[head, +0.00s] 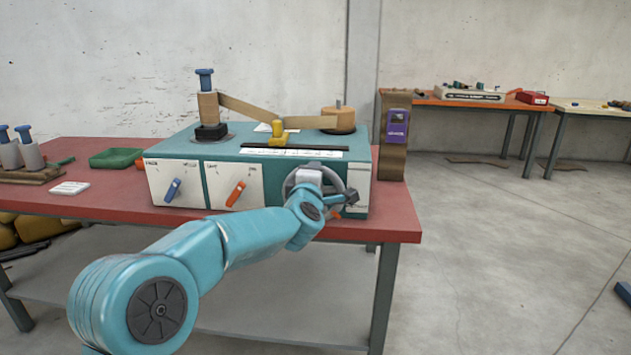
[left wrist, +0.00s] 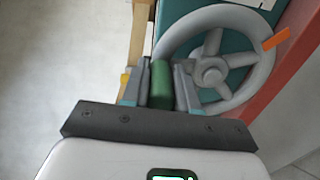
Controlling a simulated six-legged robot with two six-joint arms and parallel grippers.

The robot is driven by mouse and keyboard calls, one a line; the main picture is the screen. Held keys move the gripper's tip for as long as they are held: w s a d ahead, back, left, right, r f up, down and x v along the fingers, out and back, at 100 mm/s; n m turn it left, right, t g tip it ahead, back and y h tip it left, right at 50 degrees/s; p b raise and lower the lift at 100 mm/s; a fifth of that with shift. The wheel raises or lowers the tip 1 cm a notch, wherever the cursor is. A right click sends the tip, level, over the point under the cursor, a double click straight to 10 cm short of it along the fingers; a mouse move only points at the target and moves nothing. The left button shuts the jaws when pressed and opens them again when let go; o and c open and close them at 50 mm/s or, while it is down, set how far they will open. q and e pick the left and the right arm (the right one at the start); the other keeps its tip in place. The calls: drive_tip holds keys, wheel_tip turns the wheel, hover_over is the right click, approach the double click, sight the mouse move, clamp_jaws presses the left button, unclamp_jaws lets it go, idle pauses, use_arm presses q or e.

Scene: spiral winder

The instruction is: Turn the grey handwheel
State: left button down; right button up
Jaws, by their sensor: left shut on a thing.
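The grey handwheel (head: 289,181) is on the front right of the teal and white winder (head: 255,156). My left gripper (head: 306,182) and wrist hide much of it in the head view. In the left wrist view the handwheel (left wrist: 271,62) shows its rim, spokes and hub. My left gripper (left wrist: 160,88) is shut on a green handle (left wrist: 160,80) beside the rim at its left. Where the handle joins the wheel is hidden. An orange pointer (left wrist: 276,39) is by the upper right rim. My right gripper is not in view.
Blue (head: 173,190) and orange (head: 236,193) levers are on the winder's front, left of the wheel. A wooden spool (head: 338,120) and a post (head: 207,107) stand on top. The red table (head: 400,222) also holds a green tray (head: 115,158).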

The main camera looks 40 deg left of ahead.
use_arm(q)
drive_tip(key=shift+a+r, duration=0.1)
drive_tip(key=shift+r, duration=0.2)
drive_tip(key=c, duration=0.9)
unclamp_jaws()
drive_tip(key=shift+f, duration=0.15)
drive_tip(key=v, duration=1.6)
drive_tip(key=shift+s+f, duration=0.1)
drive_tip(key=shift+s, duration=0.05)
